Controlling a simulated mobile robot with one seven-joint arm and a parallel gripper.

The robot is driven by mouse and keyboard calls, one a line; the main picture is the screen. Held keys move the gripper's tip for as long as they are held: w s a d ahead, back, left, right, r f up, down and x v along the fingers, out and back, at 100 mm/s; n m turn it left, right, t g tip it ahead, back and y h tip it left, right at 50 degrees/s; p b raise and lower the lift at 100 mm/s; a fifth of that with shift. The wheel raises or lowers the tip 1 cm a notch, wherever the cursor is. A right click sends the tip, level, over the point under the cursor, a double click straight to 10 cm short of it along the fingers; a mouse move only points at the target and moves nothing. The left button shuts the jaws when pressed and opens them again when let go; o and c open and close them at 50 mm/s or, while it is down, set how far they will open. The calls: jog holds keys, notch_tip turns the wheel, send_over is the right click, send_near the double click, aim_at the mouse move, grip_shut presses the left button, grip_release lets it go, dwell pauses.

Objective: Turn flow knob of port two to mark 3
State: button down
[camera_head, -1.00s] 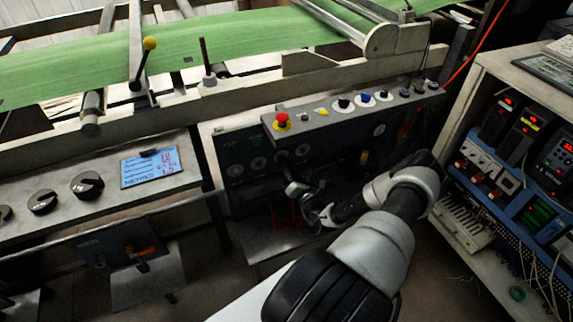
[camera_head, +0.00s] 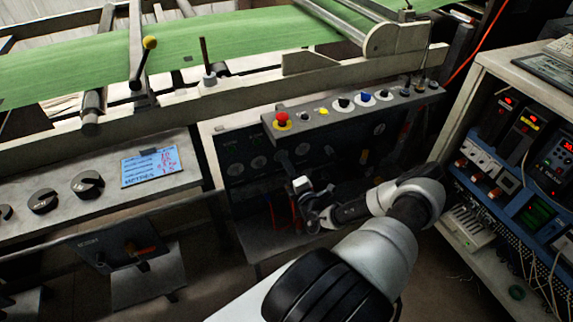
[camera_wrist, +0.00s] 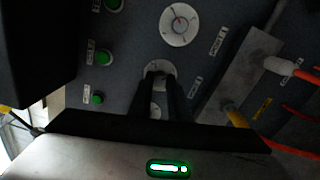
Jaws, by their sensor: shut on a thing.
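In the wrist view, my gripper (camera_wrist: 160,84) is shut on a small knob in front of a pale round dial (camera_wrist: 159,66) on the dark panel. The fingers cover most of the knob and its marks, so its setting cannot be read. In the head view, my gripper (camera_head: 289,176) reaches against the dark front panel (camera_head: 237,168), and my wrist hides the held knob.
Green buttons (camera_wrist: 103,57) line the panel's left side in the wrist view. A grey block with plugs and orange cables (camera_wrist: 292,67) is close on the right. In the head view, a red stop button (camera_head: 282,119) tops the console, and an instrument rack (camera_head: 500,150) stands at right.

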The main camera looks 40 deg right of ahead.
dwell(0.4)
jog(key=c, duration=1.7)
grip_release()
jog(key=shift+o, duration=0.2)
jog(key=shift+s, duration=0.15)
jog(key=p+v, duration=0.2)
jog(key=v, duration=1.5)
jog(key=shift+s+p, duration=0.15)
jog(key=shift+p, duration=0.2)
